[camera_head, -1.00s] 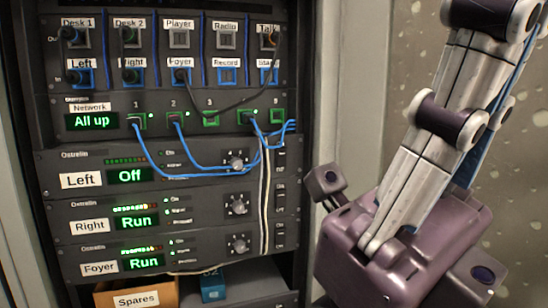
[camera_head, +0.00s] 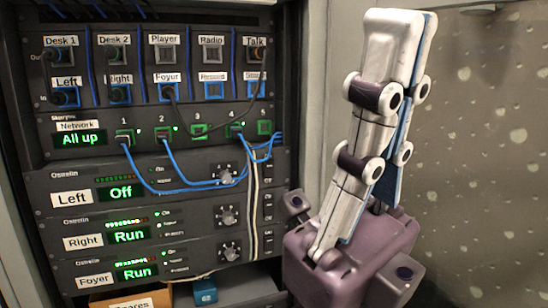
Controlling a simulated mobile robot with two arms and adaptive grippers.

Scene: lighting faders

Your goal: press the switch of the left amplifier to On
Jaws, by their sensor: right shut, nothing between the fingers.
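The left amplifier (camera_head: 150,183) is a dark rack unit with a "Left" label (camera_head: 70,198) and a green display reading "Off" (camera_head: 121,191). A small dark switch (camera_head: 268,182) seems to be at its right end, too small for its position to be read. My right gripper (camera_head: 396,25) points upward in front of the wall, right of the rack. Its fingers are together and hold nothing. It is apart from the amplifier, and its purple body is near the rack's right edge. My left gripper is not in view.
Right (camera_head: 150,230) and Foyer (camera_head: 150,262) amplifiers below both read "Run". Blue cables (camera_head: 190,184) hang across the left amplifier, and pale cables (camera_head: 254,205) run down beside the switches. A network unit (camera_head: 205,146) and patch panel are above; a spares box (camera_head: 110,298) is below.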

